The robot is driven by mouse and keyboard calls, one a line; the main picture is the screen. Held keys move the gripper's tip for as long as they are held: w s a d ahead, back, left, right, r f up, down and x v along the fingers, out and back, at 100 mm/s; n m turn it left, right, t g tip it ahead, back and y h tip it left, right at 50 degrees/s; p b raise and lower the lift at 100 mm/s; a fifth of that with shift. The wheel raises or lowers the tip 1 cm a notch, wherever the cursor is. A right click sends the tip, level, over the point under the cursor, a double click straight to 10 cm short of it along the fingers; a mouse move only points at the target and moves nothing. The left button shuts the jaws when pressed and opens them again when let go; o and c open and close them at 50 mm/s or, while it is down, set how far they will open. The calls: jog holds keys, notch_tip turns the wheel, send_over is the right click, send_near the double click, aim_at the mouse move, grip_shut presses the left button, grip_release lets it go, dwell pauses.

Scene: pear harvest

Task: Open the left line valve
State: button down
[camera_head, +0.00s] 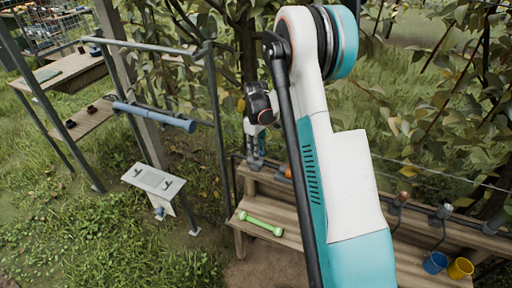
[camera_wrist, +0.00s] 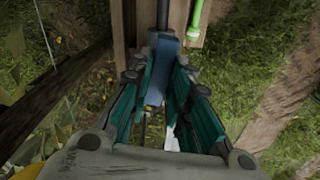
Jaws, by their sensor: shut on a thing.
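My gripper (camera_wrist: 160,72) reaches toward the wooden bench, its two teal fingers on either side of a blue handle (camera_wrist: 166,50) in the wrist view. The fingers are shut on this handle, which appears to be the left line valve's. A dark pipe or post runs on beyond it. In the head view my gripper (camera_head: 260,141) is small, pointing down at a grey fitting (camera_head: 255,163) at the bench's left end. The blue handle cannot be made out clearly there, and my arm hides much of the bench's middle.
A green dumbbell-shaped thing (camera_head: 260,224) lies on the bench's lower board (camera_head: 285,237). Blue (camera_head: 435,263) and yellow (camera_head: 460,268) buckets stand at right, near more fittings (camera_head: 443,211). A metal frame with a blue roller (camera_head: 154,117) and a white panel (camera_head: 153,179) stand left.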

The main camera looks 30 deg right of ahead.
jog(key=shift+n, duration=0.9)
jog(key=c, duration=1.5)
grip_release()
notch_tip(320, 180, up, 12)
